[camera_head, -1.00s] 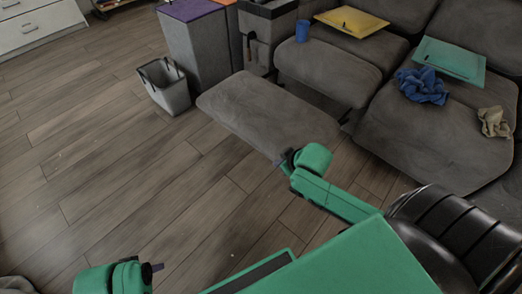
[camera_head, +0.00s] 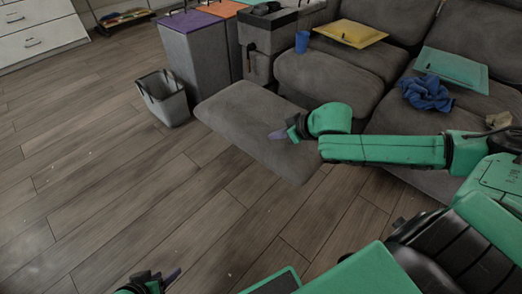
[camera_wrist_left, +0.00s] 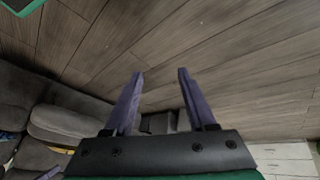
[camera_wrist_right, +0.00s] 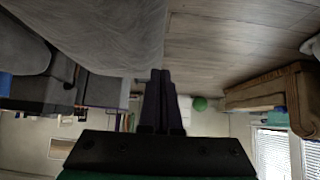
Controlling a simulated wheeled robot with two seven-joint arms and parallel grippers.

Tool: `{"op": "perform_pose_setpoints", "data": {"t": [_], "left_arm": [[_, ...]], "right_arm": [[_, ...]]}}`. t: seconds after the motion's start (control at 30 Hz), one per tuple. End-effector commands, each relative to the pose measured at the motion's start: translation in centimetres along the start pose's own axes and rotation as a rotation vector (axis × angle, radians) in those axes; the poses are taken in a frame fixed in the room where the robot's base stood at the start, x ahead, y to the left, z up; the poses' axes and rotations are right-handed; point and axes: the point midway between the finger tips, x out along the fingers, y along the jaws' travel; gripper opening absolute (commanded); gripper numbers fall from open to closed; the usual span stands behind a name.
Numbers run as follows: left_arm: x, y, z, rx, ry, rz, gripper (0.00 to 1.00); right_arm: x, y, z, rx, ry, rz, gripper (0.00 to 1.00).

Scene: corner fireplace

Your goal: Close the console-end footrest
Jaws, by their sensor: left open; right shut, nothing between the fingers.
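The console-end footrest (camera_head: 235,110) is a flat grey padded panel sticking out from the sofa in the head view. My right gripper (camera_head: 275,134) is shut and empty over the footrest's near part, fingers pointing left; I cannot tell whether it touches. In the right wrist view the shut fingers (camera_wrist_right: 160,72) lie at the lower edge of a large grey surface, apparently the footrest (camera_wrist_right: 95,30). My left gripper (camera_head: 168,279) is open and empty over the floor at the bottom edge; its spread fingers show in the left wrist view (camera_wrist_left: 160,74).
The grey console (camera_head: 262,45) stands behind the footrest, beside tall bins with purple and orange lids (camera_head: 192,50). A small open grey bin (camera_head: 165,98) stands on the floor left of the footrest. A blue cup (camera_head: 302,42) stands by the seat. The wooden floor in front is clear.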

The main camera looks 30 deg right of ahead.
Motion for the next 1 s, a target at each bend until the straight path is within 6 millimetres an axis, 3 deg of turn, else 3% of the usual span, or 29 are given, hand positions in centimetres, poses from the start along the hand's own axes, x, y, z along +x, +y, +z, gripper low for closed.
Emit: {"op": "perform_pose_setpoints", "data": {"t": [0.03,0.2,0.57,0.67,0.73,1.0], "left_arm": [[1.3,0.5,0.1,0.003,0.037,0.018,0.56],[4.1,2.8,-0.6,0.001,0.204,0.084,0.56],[7.1,6.9,-0.8,-0.067,0.561,0.209,0.56],[8.1,6.7,-0.5,-0.074,0.587,0.212,0.56],[9.0,6.6,-0.1,-0.08,0.6,0.213,0.56],[10.1,6.5,0.4,-0.092,0.628,0.215,0.56]], "right_arm": [[0.5,-0.1,0.2,0.002,0.003,-0.003,0.0],[1.4,-0.3,0.4,-0.002,-0.001,-0.012,0.0],[6.7,-0.5,0.2,-0.002,0.001,-0.016,0.0],[9.0,-0.5,0.4,-0.001,-0.001,-0.015,0.0],[10.1,-0.4,1.6,-0.005,-0.008,-0.012,0.0],[11.5,-0.4,3.1,-0.007,-0.006,-0.011,0.0]]}}
